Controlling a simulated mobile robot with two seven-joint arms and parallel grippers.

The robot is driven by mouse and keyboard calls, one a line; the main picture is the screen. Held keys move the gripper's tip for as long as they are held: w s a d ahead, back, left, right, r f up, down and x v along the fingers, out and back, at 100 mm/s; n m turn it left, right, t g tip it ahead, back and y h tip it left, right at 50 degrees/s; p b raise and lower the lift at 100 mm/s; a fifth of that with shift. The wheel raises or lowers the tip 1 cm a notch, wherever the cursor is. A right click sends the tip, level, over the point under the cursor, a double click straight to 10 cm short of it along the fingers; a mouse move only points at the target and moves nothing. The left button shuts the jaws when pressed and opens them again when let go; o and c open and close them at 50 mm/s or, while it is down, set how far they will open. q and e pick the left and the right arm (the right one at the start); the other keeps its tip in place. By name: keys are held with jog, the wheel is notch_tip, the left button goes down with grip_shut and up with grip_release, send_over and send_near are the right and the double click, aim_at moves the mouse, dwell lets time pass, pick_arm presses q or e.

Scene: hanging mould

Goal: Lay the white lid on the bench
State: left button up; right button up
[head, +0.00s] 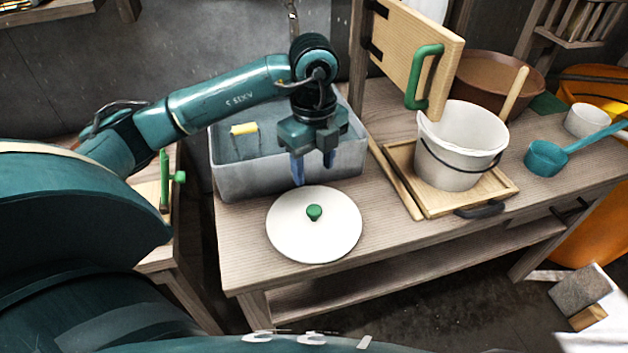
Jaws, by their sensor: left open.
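The white lid (290,233), round with a green knob (314,212), lies flat on the wooden bench (375,228) near its front left corner. My left gripper (314,172) is open and empty, pointing down just behind the lid and above it in the picture. Its fingers are apart from the knob. The near edge of the lid comes close to the bench's front edge. My right gripper is not in view.
A grey basin (235,180) with a yellow piece (244,129) stands behind the lid. A white bucket (458,150) stands on a wooden tray (432,207) to the right, near a hinged board (400,50) with a green handle. Bare bench lies between lid and tray.

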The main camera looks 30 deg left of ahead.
pick_arm(q)
jog(key=s+d+f+m+g+h, duration=0.1)
jog(key=s+d+f+m+h, duration=0.2)
jog(key=d, duration=0.4)
jog(key=s+d+m+g+h, duration=0.1)
jog(key=s+d+m+h, duration=0.2)
jog(key=d, duration=0.5)
jog(key=s+d+r+n+t+h, duration=0.25)
jog(key=d+r+h, duration=0.45)
jog(key=d+h, duration=0.5)
jog(key=w+a+f+n+t+y, duration=0.3)
jog(key=a+n+t, duration=0.1)
jog(key=n+t, duration=0.4)
jog(key=w+a+f+n+t+y, duration=0.2)
jog(key=a+f+n+t+y, duration=0.25)
jog(key=n+t, duration=0.45)
jog(key=s+a+f+n+g+y, duration=0.2)
jog(key=s+f+g+y, duration=0.1)
jog(key=f, duration=0.5)
jog(key=s+a+f+n+g+y, duration=0.2)
jog(key=s+a+f+g+y, duration=0.1)
jog(key=s+f, duration=0.3)
notch_tip(320, 180, down, 2)
jog(key=shift+a+f+n+y, duration=0.15)
jog(key=shift+a+n+y, duration=0.05)
jog(key=shift+n+y, duration=0.15)
jog(key=shift+g, duration=0.25)
